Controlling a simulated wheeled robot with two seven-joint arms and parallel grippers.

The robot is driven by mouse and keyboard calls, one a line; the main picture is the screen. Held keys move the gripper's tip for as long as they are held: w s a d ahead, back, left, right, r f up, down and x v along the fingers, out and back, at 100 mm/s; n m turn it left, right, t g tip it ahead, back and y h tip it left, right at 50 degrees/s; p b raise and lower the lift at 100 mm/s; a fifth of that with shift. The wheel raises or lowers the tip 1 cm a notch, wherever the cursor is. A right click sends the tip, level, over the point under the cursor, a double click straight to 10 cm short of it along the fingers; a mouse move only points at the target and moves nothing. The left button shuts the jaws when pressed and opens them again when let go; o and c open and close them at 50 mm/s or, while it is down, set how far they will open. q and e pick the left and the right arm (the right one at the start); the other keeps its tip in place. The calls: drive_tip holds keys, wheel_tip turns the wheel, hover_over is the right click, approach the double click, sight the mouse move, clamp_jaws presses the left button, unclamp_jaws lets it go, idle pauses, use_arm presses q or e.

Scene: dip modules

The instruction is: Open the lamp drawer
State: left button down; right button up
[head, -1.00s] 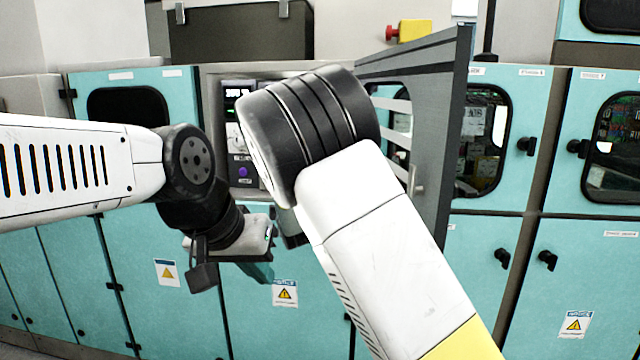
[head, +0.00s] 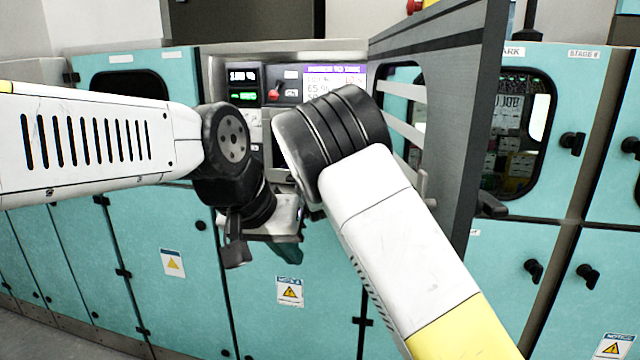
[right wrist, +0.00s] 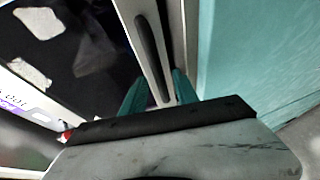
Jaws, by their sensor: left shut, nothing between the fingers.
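A grey instrument bay with a lit screen (head: 335,77) and small displays (head: 243,76) sits in the teal cabinets in the head view. No drawer is clearly identifiable there; my arms cover the bay's lower part. In the right wrist view a pale front strip with a long black handle (right wrist: 150,50) lies between the teal fingers of my right gripper (right wrist: 158,92). These fingers are apart, one on each side of the handle; contact is unclear. The right gripper is hidden in the head view. My left gripper (head: 288,252) is shut and empty, low in front of the bay.
A dark grey door (head: 455,110) stands open at the bay's right, beside my right arm. Teal cabinets with black knobs (head: 533,270) and windows flank the bay. A warning label (head: 290,291) is on the cabinet below. Grey floor shows at lower left.

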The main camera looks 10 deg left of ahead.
drive_tip(key=shift+w+a+f, duration=0.1)
drive_tip(key=shift+w+a, duration=0.1)
drive_tip(key=shift+w, duration=0.25)
clamp_jaws()
idle(1.1)
